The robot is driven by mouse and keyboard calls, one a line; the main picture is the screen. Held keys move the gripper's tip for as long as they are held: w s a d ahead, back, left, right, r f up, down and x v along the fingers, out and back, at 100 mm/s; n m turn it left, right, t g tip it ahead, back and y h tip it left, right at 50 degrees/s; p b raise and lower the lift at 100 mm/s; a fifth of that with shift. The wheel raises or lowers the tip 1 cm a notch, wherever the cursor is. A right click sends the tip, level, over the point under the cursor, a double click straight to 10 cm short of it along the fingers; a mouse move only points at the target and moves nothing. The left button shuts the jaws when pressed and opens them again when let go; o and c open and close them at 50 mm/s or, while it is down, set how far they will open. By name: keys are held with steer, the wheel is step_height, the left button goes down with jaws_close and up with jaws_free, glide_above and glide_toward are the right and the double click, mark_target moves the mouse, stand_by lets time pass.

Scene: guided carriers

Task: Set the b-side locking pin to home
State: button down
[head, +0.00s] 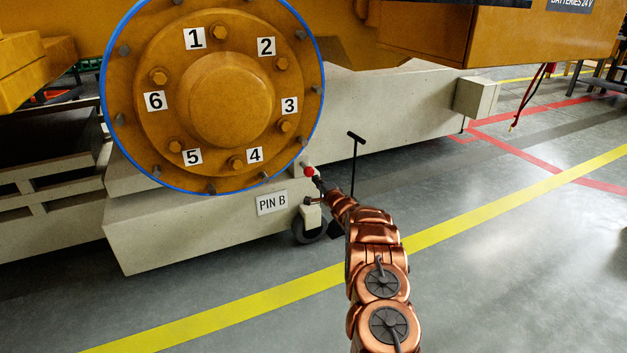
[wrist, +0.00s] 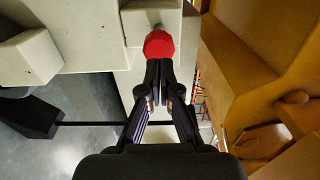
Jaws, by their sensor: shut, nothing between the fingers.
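The b-side locking pin shows as a red knob (head: 309,171) on a short grey stem at the base's edge, above the PIN B label (head: 272,203). It also shows in the wrist view as a red knob (wrist: 159,43), just beyond my fingertips. My gripper (head: 317,180) is at the knob's lower right in the head view. In the wrist view my gripper (wrist: 159,66) has its fingers together with nothing held. The tips overlap the knob's near edge in the picture; I cannot tell whether they touch it. The pin's seat is hidden.
A large orange hub (head: 232,99) with numbered bolts and a blue rim stands left of the knob. A black T-handled bar (head: 355,160) rises behind my arm. A caster wheel (head: 309,230) is below. Open grey floor lies to the right.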

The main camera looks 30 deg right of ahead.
mark_target(310, 173)
steer(key=shift+w+d+f+b, duration=0.1)
steer(key=shift+w+f+b, duration=0.15)
steer(key=shift+w, duration=0.35)
steer(key=shift+w+r, duration=0.2)
steer(key=shift+w, duration=0.1)
steer(key=shift+w+d+b, duration=0.1)
steer(key=shift+w+b, duration=0.45)
steer(key=shift+w, duration=0.2)
steer(key=shift+w, duration=0.1)
